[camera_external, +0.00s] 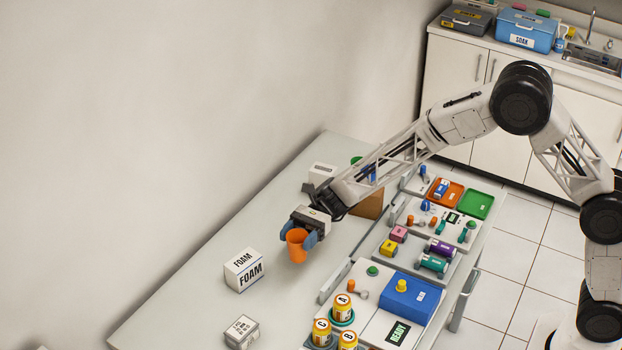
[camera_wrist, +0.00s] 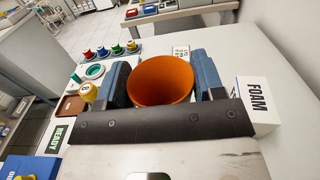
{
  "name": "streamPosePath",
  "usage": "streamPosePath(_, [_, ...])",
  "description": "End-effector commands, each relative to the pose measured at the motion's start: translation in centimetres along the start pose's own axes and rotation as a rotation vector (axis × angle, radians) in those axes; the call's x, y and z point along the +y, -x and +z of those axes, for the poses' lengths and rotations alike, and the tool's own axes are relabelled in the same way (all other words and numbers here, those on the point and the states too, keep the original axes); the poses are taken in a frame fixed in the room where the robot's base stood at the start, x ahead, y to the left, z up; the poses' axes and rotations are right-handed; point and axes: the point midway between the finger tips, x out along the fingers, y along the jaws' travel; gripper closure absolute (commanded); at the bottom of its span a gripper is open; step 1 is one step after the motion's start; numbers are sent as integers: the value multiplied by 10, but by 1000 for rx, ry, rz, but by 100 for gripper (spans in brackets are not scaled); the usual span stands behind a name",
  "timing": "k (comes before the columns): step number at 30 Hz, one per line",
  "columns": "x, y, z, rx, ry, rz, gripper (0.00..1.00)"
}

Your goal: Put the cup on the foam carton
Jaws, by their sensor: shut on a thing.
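The orange cup (camera_external: 297,246) is held between the blue fingers of my gripper (camera_external: 303,238), with its open mouth facing up. It appears raised above the grey table, to the right of the foam carton. In the wrist view the cup (camera_wrist: 162,80) sits between the two fingers (camera_wrist: 160,84), and its inside looks empty. The foam carton (camera_external: 244,270) is a white box marked FOAM, standing on the table. In the wrist view the carton (camera_wrist: 257,98) shows at the right, beside my gripper and partly hidden by it.
A small white printed box (camera_external: 242,332) stands nearer the front. A brown box (camera_external: 369,203) stands behind my gripper. The table around the carton is clear.

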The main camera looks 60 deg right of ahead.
Motion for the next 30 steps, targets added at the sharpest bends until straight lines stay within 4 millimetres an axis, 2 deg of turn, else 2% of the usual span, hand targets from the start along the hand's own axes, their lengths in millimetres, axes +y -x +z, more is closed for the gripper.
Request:
streamPosePath(8, [-22,-7,-3,0,0,0,60])
streamPosePath(30, [-120,-36,-12,0,0,0,60])
